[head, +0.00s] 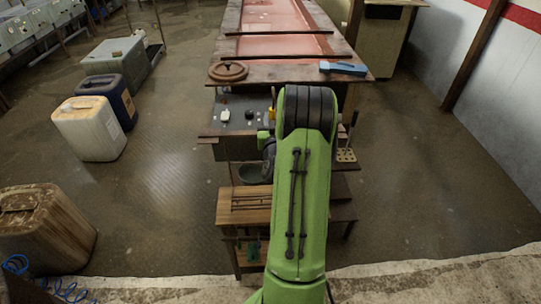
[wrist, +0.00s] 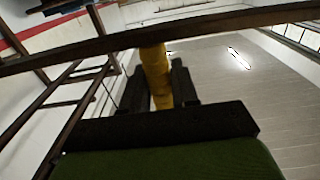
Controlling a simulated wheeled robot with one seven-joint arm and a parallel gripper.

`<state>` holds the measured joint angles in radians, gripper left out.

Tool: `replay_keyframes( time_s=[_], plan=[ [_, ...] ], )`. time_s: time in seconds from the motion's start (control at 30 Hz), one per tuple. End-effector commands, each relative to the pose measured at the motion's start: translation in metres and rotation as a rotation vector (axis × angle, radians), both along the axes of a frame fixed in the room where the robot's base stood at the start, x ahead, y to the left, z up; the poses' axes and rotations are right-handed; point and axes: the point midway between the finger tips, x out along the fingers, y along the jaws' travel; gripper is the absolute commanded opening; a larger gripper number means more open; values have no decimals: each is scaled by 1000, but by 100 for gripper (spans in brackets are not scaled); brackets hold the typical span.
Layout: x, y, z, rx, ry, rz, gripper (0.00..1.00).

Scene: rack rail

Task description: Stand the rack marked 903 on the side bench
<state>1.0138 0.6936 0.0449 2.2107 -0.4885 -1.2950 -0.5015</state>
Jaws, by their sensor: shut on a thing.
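In the wrist view my gripper (wrist: 160,88) has its dark fingers shut on a yellow upright piece (wrist: 155,70). A dark bar crosses the picture just beyond it. I cannot tell whether this piece belongs to the rack marked 903; no number is readable. In the head view my green arm hides the gripper and most of what it holds. A small pale rack with holes (head: 346,155) shows just right of the arm, with a dark upright rod by it. A low wooden bench (head: 232,216) with dark rails on top stands at the near left of the arm.
A long bench with a reddish top (head: 275,46) runs away behind; a round brown lid (head: 228,71) and a blue tool (head: 343,68) lie on its near end. A dark panel (head: 240,113) with small items sits below. Jerrycans (head: 88,128) stand left; floor on both sides is open.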

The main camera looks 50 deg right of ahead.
Motion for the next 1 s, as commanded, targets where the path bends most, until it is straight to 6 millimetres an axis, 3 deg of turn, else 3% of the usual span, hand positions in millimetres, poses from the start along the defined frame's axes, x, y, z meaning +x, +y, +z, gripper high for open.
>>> replay_keyframes(
  time_s=[0.37,0.73,0.77,0.9,1.0],
  plan=[
    [0,0,-46,-3,-4,0,0],
    [1,0,-47,-4,-3,1,0],
    [0,0,-49,-2,-1,1,30],
    [0,0,-47,-2,-1,1,52],
    [0,0,-47,-2,-1,1,54]
  ],
)
